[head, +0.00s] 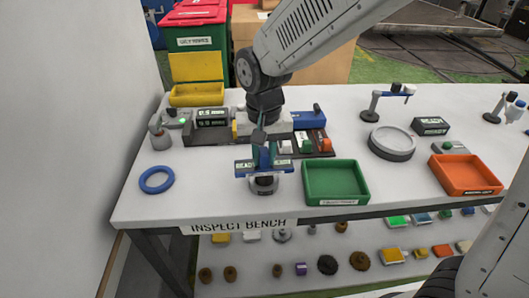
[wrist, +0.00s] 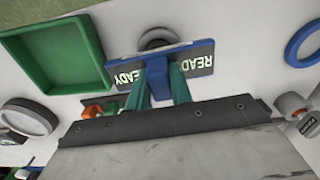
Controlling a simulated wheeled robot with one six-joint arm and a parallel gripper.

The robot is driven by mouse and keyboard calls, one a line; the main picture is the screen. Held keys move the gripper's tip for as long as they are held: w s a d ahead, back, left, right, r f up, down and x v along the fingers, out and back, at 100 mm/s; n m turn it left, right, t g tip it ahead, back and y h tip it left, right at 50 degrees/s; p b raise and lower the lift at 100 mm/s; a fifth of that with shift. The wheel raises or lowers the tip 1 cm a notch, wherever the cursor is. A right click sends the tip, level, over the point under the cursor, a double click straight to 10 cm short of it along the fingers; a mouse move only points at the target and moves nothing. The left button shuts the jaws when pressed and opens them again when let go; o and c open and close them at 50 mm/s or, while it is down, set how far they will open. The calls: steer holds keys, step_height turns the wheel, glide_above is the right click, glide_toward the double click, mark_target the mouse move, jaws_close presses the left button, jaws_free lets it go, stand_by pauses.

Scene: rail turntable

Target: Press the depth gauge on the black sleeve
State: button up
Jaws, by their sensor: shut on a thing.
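The depth gauge (head: 250,165) is a blue bar with a blue upright grip and dark panels marked READY. My gripper (head: 264,153) has green fingers shut on that grip, near the bench's front edge. In the wrist view, the fingers (wrist: 158,88) close on both sides of the blue grip of the gauge (wrist: 157,70). The black sleeve (head: 264,186) is a short dark round part with a grey rim, directly by the gauge. It shows partly in the wrist view (wrist: 157,38), the gauge bar covering part of it. I cannot tell whether they touch.
A green tray (head: 336,201) stands close right of the gauge. A blue ring (head: 157,180) lies to the left. Behind are a display unit (head: 212,117) and a small grey knobbed post (head: 159,137). A round grey turntable-like disc (head: 392,141) and an orange tray (head: 466,191) stand farther right.

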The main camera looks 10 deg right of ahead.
steer(key=shift+f, duration=0.4)
stand_by(1.0)
steer(key=shift+r, duration=0.1)
steer(key=shift+r, duration=3.45)
